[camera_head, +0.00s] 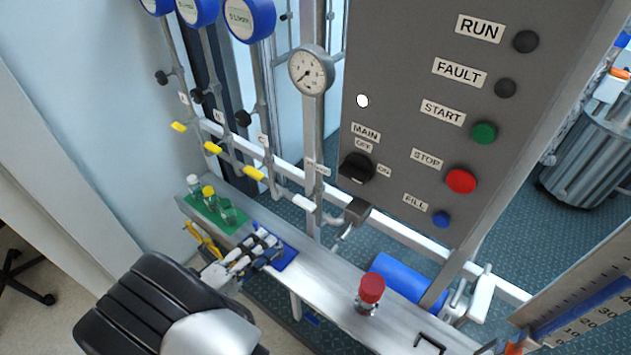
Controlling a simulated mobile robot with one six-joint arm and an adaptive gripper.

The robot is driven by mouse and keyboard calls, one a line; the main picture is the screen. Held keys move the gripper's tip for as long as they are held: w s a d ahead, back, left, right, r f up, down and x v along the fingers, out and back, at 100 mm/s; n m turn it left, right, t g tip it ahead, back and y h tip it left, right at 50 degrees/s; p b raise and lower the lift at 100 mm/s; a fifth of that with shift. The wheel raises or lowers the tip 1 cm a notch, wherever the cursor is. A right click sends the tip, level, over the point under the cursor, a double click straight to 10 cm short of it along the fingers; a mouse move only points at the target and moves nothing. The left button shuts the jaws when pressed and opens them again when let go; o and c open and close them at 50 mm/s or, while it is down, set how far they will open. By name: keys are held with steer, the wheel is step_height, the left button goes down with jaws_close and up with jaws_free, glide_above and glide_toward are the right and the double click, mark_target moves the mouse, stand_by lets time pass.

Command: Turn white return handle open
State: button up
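A small white handle (302,203) sits on the pipework below the round gauge, left of the grey panel. A small label (318,168) is just above it, but its print is too small to read surely. A second white handle (481,293) stands upright at the right end of the shelf. My gripper (268,246) is over the shelf, in front of a blue mat (287,259), below and left of the first white handle and apart from it. Its fingers are small and cluttered in this view, so their opening is unclear.
The grey panel (400,150) carries several buttons and a black MAIN knob (356,168). Yellow handles (254,173) line the pipes at left. A green mat (215,213) with vials and a red-capped bottle (370,290) are on the metal shelf (325,277).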

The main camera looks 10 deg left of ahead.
mark_target(301, 206)
steer(key=shift+t+y, duration=0.4)
steer(key=x, duration=0.5)
steer(key=b+x, duration=0.1)
steer(key=x, duration=0.5)
steer(key=a+f+x, duration=0.1)
steer(key=x, duration=0.4)
steer(key=shift+w+d+b, duration=0.1)
steer(key=shift+w+b, duration=0.2)
steer(key=shift+w, duration=0.2)
jaws_close()
